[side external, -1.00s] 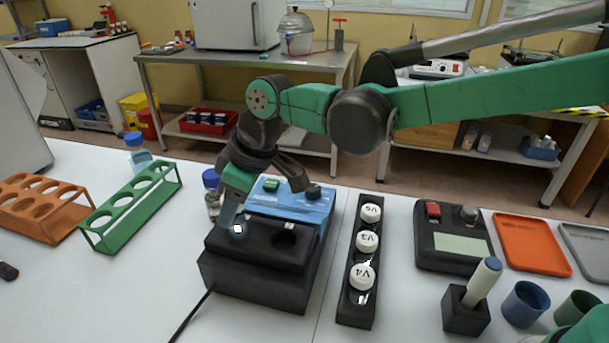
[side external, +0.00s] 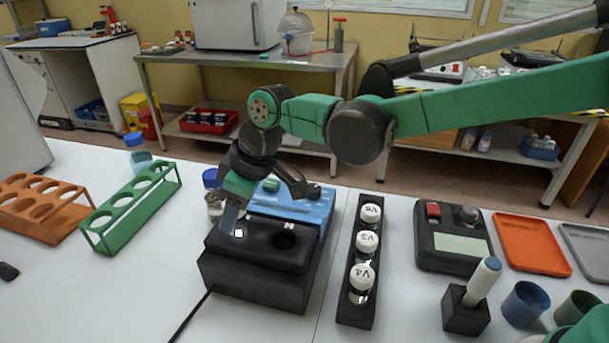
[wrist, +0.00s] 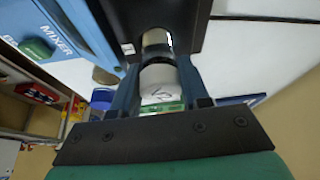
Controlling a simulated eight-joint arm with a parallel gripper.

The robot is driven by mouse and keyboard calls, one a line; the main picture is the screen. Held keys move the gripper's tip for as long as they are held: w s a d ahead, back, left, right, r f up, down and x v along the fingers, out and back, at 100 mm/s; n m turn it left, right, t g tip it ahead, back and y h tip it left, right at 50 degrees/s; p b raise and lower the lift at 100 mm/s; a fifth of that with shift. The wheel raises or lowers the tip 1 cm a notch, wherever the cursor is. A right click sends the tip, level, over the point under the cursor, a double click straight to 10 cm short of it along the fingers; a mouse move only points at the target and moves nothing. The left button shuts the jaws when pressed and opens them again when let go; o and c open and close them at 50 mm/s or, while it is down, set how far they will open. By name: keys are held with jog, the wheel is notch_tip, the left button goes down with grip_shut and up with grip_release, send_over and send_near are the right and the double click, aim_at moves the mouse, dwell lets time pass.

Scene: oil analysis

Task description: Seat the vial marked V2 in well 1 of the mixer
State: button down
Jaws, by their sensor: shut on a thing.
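My gripper (side external: 232,216) is over the left part of the black mixer block (side external: 262,291), beside a small white label. It is shut on a white-capped vial (wrist: 160,85), whose clear body shows between the fingers in the wrist view. The cap's mark is only partly legible. The vial's lower end points into the dark mixer top, and I cannot tell how deep it is in the well. The gripper hides the vial in the side view. The mixer's other well (side external: 285,240), on the right, is open and empty.
A black rack (side external: 356,312) with several white-capped vials, including V3 and V4, stands right of the mixer. A blue-capped bottle (side external: 211,178) is close behind my gripper. Green (side external: 108,240) and orange (side external: 52,229) racks are left.

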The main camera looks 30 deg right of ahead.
jog(key=shift+c, duration=0.2)
grip_release()
dwell(0.3)
jog(key=shift+r, duration=3.5)
